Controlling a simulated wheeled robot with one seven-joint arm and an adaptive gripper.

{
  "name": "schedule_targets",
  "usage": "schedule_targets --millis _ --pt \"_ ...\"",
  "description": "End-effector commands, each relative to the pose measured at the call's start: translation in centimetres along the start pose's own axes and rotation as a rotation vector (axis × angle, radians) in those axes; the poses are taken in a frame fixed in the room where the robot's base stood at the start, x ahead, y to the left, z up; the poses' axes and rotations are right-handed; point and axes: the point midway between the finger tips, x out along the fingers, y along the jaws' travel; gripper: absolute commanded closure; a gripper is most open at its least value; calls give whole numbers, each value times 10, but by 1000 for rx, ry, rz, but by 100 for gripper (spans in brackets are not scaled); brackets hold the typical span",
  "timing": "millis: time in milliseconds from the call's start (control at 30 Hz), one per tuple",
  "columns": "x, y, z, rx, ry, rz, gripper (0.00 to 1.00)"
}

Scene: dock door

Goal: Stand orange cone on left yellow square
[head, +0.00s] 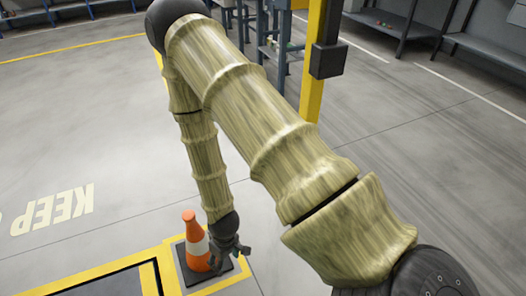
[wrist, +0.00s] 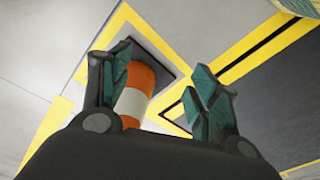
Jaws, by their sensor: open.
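The orange cone (head: 190,225) with a white band and dark square base stands upright inside a yellow square outline (head: 210,286) on the floor, low in the head view. I cannot tell whether this is the left square. In the wrist view the cone (wrist: 135,103) is partly hidden behind the left finger. My gripper (head: 232,258) is open, low and close beside the cone's right side in the head view; its spread fingers also show in the wrist view (wrist: 162,70). I cannot tell whether a finger touches the cone.
A dark floor panel with a yellow border (head: 95,280) lies left of the cone. A yellow post with a dark box (head: 327,60) rises behind my arm. Benches (head: 400,25) stand along the back. The floor at left, with painted lettering (head: 52,209), is clear.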

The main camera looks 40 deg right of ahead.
Motion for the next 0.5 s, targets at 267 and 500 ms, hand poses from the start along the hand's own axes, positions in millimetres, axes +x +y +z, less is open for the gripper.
schedule_targets --millis 267,500 --pt "28 -11 133 184 -56 37 38" --pt "28 -17 176 248 -68 61 38"
